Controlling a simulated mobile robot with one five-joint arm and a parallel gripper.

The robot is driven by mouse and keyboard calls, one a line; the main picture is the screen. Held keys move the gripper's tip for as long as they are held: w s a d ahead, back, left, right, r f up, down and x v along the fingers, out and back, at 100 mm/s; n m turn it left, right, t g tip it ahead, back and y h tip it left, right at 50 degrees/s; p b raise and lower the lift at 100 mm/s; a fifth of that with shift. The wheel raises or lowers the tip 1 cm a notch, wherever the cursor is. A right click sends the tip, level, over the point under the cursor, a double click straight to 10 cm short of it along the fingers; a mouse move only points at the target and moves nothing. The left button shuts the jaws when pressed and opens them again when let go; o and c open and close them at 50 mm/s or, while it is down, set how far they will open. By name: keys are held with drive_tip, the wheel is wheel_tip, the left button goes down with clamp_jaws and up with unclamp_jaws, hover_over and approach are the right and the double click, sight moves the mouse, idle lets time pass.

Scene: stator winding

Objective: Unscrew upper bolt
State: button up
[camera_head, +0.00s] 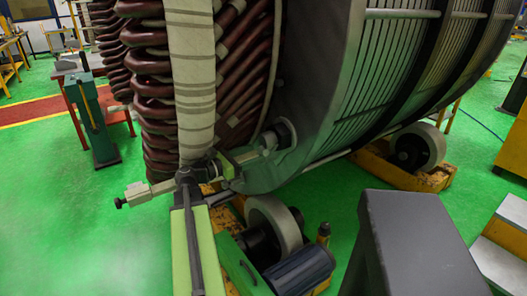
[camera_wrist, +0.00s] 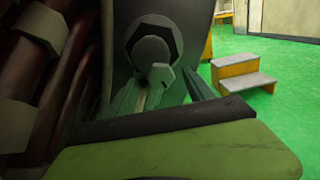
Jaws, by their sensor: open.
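A grey bolt (camera_head: 269,140) with a round collar (camera_head: 286,131) stands on the lower grey end face of the stator (camera_head: 318,100). In the wrist view the bolt's head (camera_wrist: 160,71) shows in front of the dark round collar (camera_wrist: 152,46). My gripper (camera_head: 250,159) is close in front of the bolt, coming from the left. In the wrist view my gripper (camera_wrist: 164,80) is open, with a finger on each side of the bolt head. Whether the fingers touch it cannot be told. No second bolt can be made out.
Brown-red windings (camera_head: 150,75) with a pale wrapped band (camera_head: 190,80) stand close on the left. Below are a roller (camera_head: 280,222) and another roller (camera_head: 428,146) on a yellow base (camera_head: 385,176). Steps (camera_wrist: 243,75) stand at the right on open green floor.

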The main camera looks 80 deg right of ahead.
sight(260, 152)
drive_tip(key=x, duration=0.4)
drive_tip(key=shift+s+d, duration=0.3)
